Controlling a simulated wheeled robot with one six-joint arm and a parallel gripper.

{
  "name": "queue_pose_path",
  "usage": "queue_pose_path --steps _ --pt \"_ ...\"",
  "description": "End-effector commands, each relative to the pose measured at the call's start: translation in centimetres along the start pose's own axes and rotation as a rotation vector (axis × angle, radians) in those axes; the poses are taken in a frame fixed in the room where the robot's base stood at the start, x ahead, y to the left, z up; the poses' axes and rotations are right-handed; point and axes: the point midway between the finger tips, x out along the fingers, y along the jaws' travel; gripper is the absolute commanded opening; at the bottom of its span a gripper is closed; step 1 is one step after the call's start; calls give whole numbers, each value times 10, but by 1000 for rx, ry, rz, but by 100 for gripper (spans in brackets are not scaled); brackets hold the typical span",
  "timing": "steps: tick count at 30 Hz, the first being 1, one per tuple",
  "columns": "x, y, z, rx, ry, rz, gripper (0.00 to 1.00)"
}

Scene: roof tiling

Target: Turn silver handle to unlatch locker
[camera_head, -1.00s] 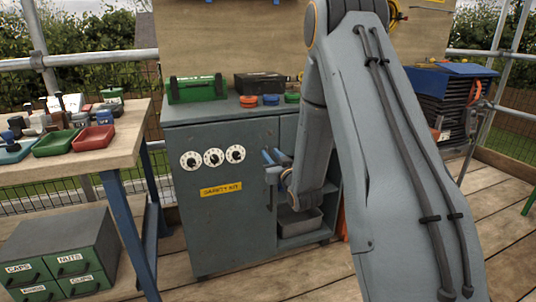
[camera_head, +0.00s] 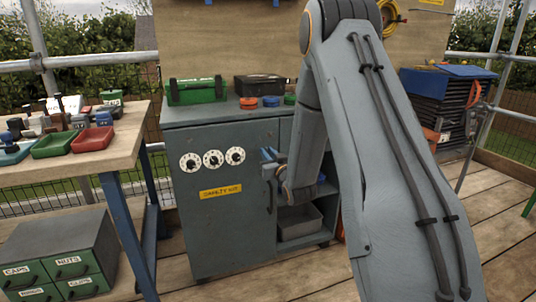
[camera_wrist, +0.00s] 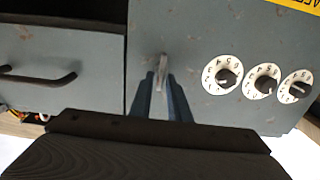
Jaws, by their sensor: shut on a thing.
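The locker (camera_head: 225,240) is a grey cabinet with a yellow label and three white dials on its closed front door. In the wrist view the silver handle (camera_wrist: 162,61) is a small, light, upright piece standing out from the door (camera_wrist: 200,40). My gripper (camera_wrist: 161,84) has blue fingers closed around it, one on each side; the handle's lower part is partly hidden between them. In the head view my gripper (camera_head: 268,156) is at the door's right edge, where the handle itself is hidden.
Dials (camera_wrist: 265,81) lie close to the gripper. A drawer with a dark pull (camera_wrist: 38,78) is beside the door in the wrist view. An open shelf with a grey bin (camera_head: 299,222) is right of the door. A workbench (camera_head: 95,160) stands left, with floor between.

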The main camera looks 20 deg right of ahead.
Motion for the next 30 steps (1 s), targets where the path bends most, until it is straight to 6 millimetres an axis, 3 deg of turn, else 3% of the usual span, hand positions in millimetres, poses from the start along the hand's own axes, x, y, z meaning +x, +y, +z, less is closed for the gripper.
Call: queue_pose_path --steps 11,30 --pt "0 3 -1 182 -1 0 0" --pt "-1 10 4 783 -2 0 0"
